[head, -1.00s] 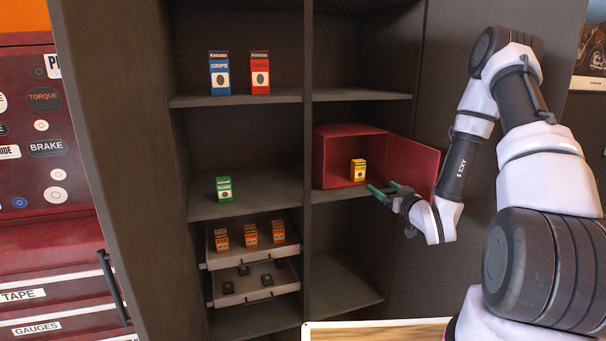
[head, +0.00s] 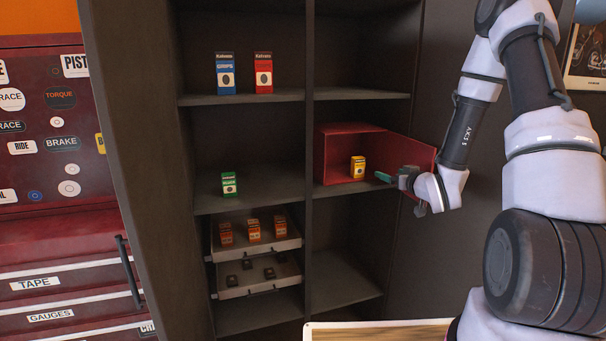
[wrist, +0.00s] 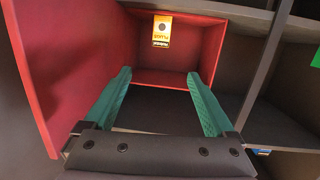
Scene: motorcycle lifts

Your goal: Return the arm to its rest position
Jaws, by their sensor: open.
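My gripper (head: 384,178) is in front of the open red box in the cabinet's right column, beside its open door. In the wrist view, its two green fingers (wrist: 158,98) are spread apart with nothing between them. A yellow box (head: 357,167) stands inside the red box (head: 338,158), beyond the fingertips. The yellow box also shows in the wrist view (wrist: 162,31), apart from the fingers. My arm reaches in from the right side of the head view.
The red door (head: 405,158) stands open close to my gripper. The cabinet also holds a blue box (head: 225,74), a red carton (head: 263,73), a green box (head: 228,184) and pulled-out trays (head: 262,283) with small items. A red tool chest (head: 60,240) stands left.

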